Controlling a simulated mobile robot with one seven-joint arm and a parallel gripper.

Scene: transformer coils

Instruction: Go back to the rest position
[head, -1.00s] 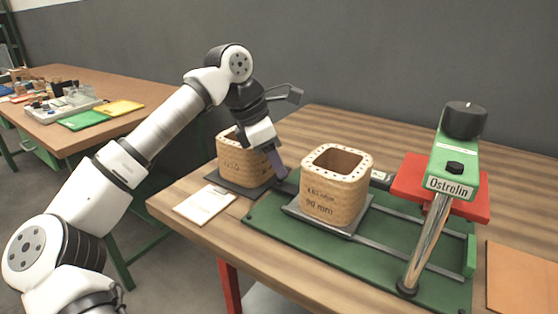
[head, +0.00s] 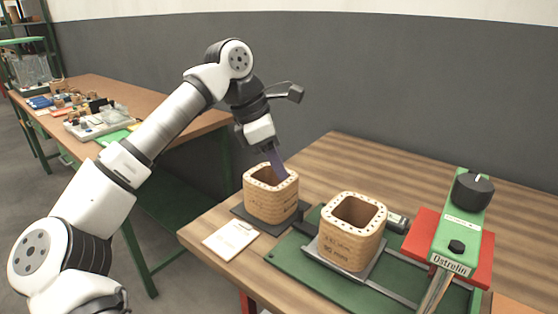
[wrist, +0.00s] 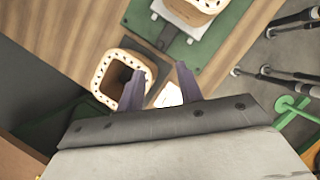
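My gripper (head: 277,166) shows in the head view above and behind the left wooden coil former (head: 270,200). In the wrist view my gripper (wrist: 160,85) has its two dark fingers spread apart with nothing between them. The left coil former also shows in the wrist view (wrist: 103,80), beside one finger. It is a square, open-topped wooden box on a dark plate. A second coil former (head: 348,250) stands on the sliding plate of the green fixture (head: 290,262). It is partly seen at the top of the wrist view (wrist: 190,10).
A green press with a black knob (head: 473,190) and red block (head: 425,232) stands at the right. A second table (head: 165,93) with trays and parts stands at the back left. A grey wall is behind.

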